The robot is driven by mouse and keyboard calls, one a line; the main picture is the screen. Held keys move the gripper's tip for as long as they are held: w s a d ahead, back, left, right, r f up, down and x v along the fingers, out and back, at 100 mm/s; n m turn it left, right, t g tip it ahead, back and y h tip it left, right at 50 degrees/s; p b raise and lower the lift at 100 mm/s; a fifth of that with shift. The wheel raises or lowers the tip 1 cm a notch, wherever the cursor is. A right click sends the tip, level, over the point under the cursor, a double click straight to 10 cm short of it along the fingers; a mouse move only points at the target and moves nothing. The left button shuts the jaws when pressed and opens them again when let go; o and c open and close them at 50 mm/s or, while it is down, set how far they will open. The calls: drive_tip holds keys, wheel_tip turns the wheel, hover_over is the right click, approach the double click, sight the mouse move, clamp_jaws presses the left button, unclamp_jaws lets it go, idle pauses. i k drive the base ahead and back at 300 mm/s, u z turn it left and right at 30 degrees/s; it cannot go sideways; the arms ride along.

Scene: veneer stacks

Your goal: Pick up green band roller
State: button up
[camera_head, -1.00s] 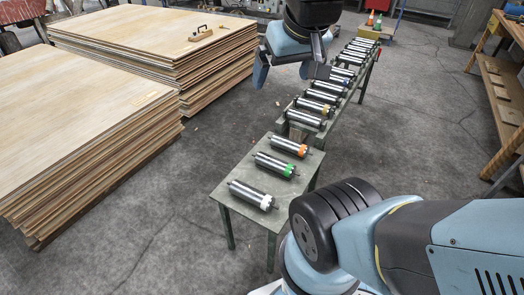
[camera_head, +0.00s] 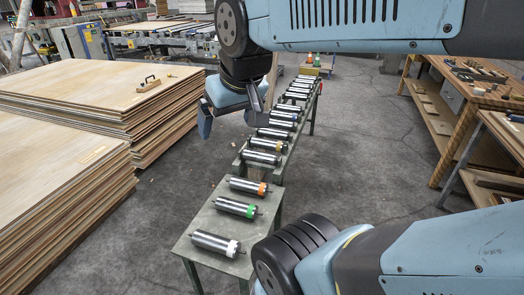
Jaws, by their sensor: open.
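The green band roller (camera_head: 236,208) is a metal cylinder with a green band near its right end. It lies on the small green table (camera_head: 205,262), between the orange band roller (camera_head: 248,187) behind it and the white band roller (camera_head: 216,243) in front. My gripper (camera_head: 228,122) hangs above and behind these rollers, up and left of the row of rollers. Its jaws are open, with nothing seen between them. It is apart from the green band roller.
More rollers (camera_head: 263,157) lie in a row on a long narrow stand behind the table. Veneer stacks (camera_head: 70,185) fill the left side. A wooden workbench (camera_head: 455,110) with tools stands at right. Grey floor lies clear between.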

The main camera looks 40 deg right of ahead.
sight(229, 205)
drive_tip(key=u, duration=0.9)
drive_tip(key=k, duration=1.05)
drive_tip(key=z, duration=0.95)
drive_tip(key=i, duration=1)
drive_tip(key=u, duration=0.05)
